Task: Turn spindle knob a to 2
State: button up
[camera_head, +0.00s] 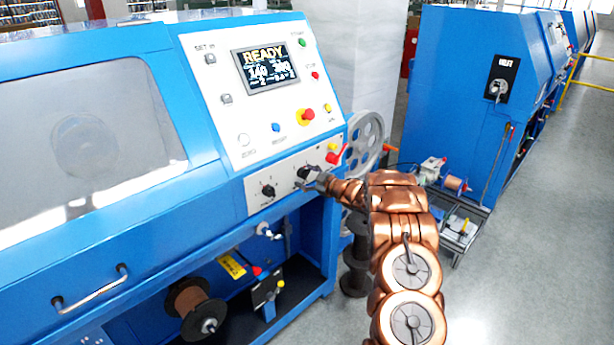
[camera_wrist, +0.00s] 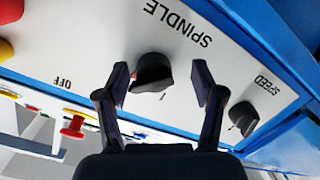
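The black spindle knob (camera_wrist: 152,72) sits on the white panel under the word SPINDLE, which appears upside down in the wrist view. A small mark, perhaps a 1, shows beside it. I cannot tell clearly which mark its pointer faces. My gripper (camera_wrist: 162,84) is open, with one dark finger on each side of the knob and gaps visible. In the head view, my gripper (camera_head: 315,180) is at the lower panel and partly hides the spindle knob (camera_head: 303,173).
The black speed knob (camera_wrist: 241,117) is close beside the spindle knob; it also shows in the head view (camera_head: 268,191). The display (camera_head: 265,68) reads READY.

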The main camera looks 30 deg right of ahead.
jog(key=shift+d+r, duration=0.15)
jog(key=shift+r, duration=0.1)
jog(key=v, duration=1.2)
jog(key=shift+f, duration=0.1)
dwell(0.4)
